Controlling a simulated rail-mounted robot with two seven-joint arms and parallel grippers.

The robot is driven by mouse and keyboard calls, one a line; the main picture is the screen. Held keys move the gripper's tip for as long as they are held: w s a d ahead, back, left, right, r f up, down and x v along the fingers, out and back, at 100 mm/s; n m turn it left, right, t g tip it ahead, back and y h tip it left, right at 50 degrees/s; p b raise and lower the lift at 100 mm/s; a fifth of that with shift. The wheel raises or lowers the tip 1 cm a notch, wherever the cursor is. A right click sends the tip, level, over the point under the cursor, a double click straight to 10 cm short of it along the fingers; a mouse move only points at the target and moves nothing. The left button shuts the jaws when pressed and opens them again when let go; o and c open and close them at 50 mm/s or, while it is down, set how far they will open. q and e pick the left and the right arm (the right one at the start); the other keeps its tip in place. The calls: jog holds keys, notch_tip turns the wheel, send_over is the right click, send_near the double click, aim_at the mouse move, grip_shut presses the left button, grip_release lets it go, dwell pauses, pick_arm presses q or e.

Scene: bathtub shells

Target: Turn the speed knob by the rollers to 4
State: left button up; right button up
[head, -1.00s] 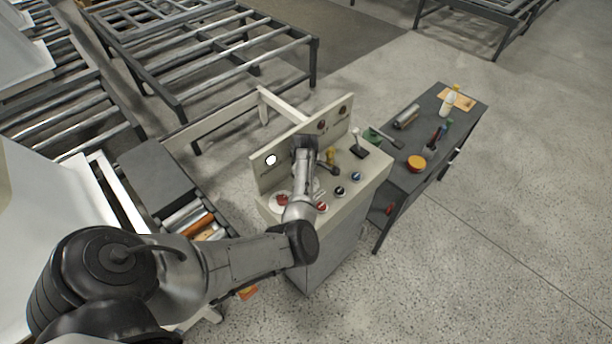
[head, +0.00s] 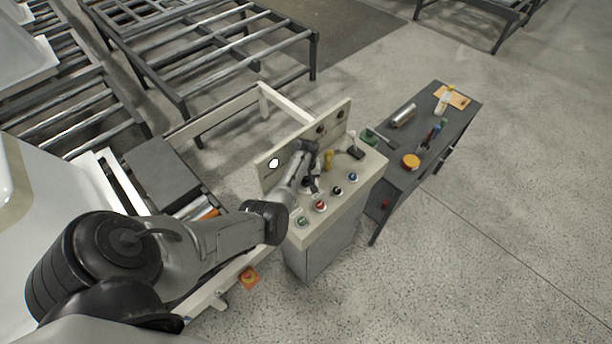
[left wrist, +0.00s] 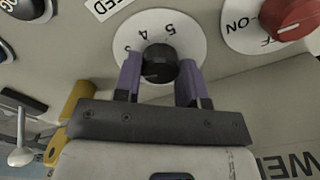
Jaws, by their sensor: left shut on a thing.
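The speed knob (left wrist: 160,62) is black and sits on a white dial (left wrist: 190,40) whose numbers 3, 4 and 5 show in the left wrist view. A label ending in "ED" is beside the dial. My left gripper (left wrist: 159,70) has its two purple fingers on either side of the knob and is shut on it. The knob's pointer mark cannot be made out. In the head view my left gripper (head: 309,180) reaches down onto the cream control console (head: 340,217), and my arm covers part of the panel. My right gripper is not in view.
A red ON/OFF knob (left wrist: 290,18) sits close to the dial. A yellow part (left wrist: 78,98) and a grey-knobbed lever (left wrist: 20,156) are at the left of the wrist view. A dark bench (head: 440,150) with tools stands right of the console.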

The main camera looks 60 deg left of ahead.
pick_arm(q)
jog(key=m+p, duration=0.1)
jog(key=m, duration=0.2)
jog(key=shift+r+m, duration=0.1)
jog(key=shift+m, duration=0.3)
jog(key=m+p, duration=0.1)
jog(key=m, duration=0.2)
jog(key=shift+m, duration=0.3)
jog(key=m, duration=0.3)
jog(key=shift+p, duration=0.4)
jog(key=shift+m, duration=2.1)
jog(key=o, duration=0.9)
